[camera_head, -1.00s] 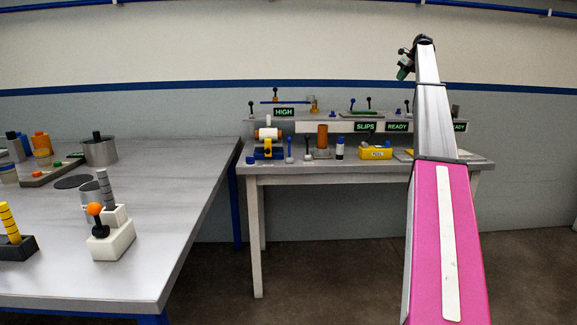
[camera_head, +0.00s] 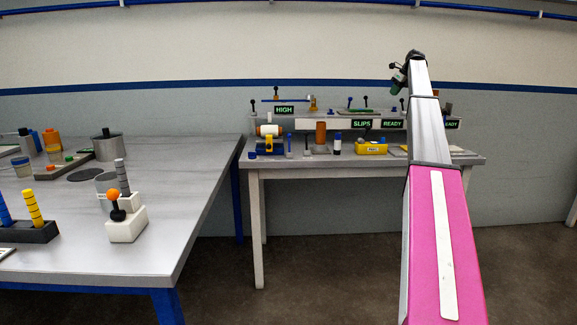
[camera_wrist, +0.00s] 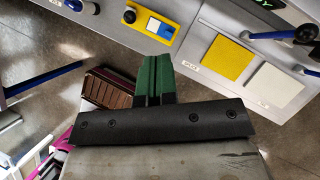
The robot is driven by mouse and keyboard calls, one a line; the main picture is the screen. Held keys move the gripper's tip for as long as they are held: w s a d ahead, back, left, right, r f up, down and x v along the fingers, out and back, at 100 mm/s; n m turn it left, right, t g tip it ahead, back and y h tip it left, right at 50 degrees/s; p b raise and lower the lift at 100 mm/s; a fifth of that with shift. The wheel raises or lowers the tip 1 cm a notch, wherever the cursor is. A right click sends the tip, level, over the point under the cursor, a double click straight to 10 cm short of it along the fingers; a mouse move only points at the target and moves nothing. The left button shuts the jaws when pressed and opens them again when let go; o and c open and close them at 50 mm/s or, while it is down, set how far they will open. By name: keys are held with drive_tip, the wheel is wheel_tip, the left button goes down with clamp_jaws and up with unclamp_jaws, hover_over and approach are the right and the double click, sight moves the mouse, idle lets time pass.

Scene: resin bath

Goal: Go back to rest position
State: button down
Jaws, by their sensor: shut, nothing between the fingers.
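My gripper (camera_wrist: 154,80) shows in the wrist view as two green fingers pressed together, with nothing between them. In the head view my gripper (camera_head: 397,82) is small and dark at the far end of my raised arm, above and in front of the back bench. My pink and silver arm reaches up along the right side of the head view. In the wrist view the gripper is over the floor, apart from the bench edge.
The back bench (camera_head: 300,160) carries a blue-yellow device (camera_head: 267,144), a yellow box (camera_head: 371,148) and signs. The left table (camera_head: 160,205) holds a white block with an orange-knobbed lever (camera_head: 126,225), a metal pot (camera_head: 108,147) and pegs. A yellow square (camera_wrist: 228,58) and a white square (camera_wrist: 276,84) lie on the bench. Floor (camera_head: 330,265) is open between tables.

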drive_tip(key=s+a+f+n+g+h, duration=0.1)
drive_tip(key=s+a+f+n, duration=0.3)
drive_tip(key=s+a+f, duration=0.7)
drive_tip(key=s+a+f+n+g, duration=0.1)
drive_tip(key=s+a+f+n, duration=0.3)
drive_tip(key=f, duration=1.3)
drive_tip(key=s+a+f+n+h, duration=0.1)
drive_tip(key=s+a+f+n, duration=0.55)
drive_tip(key=f, duration=0.75)
drive_tip(key=s+a+f+n, duration=0.4)
drive_tip(key=s+f, duration=0.2)
drive_tip(key=s, duration=0.7)
drive_tip(key=s+a+f+n+g+h, duration=0.1)
drive_tip(key=s+a+f+n, duration=0.3)
drive_tip(key=s+f, duration=0.3)
drive_tip(key=s+a+f+n+g+h, duration=0.1)
drive_tip(key=s+a+f+n, duration=0.3)
drive_tip(key=s, duration=1.4)
wheel_tip(320, 180, down, 3)
drive_tip(key=shift+s+r+n, duration=0.2)
drive_tip(key=shift+s+n, duration=0.15)
drive_tip(key=shift+n, duration=0.8)
drive_tip(key=shift+w, duration=0.1)
